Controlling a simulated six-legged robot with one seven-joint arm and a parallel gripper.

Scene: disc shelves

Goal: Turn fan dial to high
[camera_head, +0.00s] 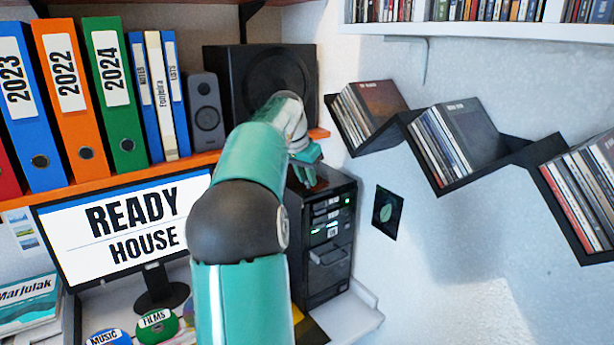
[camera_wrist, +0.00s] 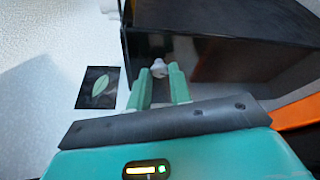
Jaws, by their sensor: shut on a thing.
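My gripper (camera_wrist: 158,74) is shut on a small pale knob (camera_wrist: 158,67), which sits between its two green fingertips. The knob looks like the fan dial and lies against a glossy black surface (camera_wrist: 205,62). No marks or setting on the dial are readable. In the head view my gripper (camera_head: 308,176) is at the top of the black computer tower (camera_head: 328,274), and the knob is hidden there.
A black speaker (camera_head: 225,75) stands on the orange shelf (camera_head: 135,174) behind my arm. A leaf picture (camera_head: 386,213) hangs on the wall right of the tower. A zigzag disc shelf (camera_head: 470,180) juts out at right. The monitor (camera_head: 130,225) stands at left.

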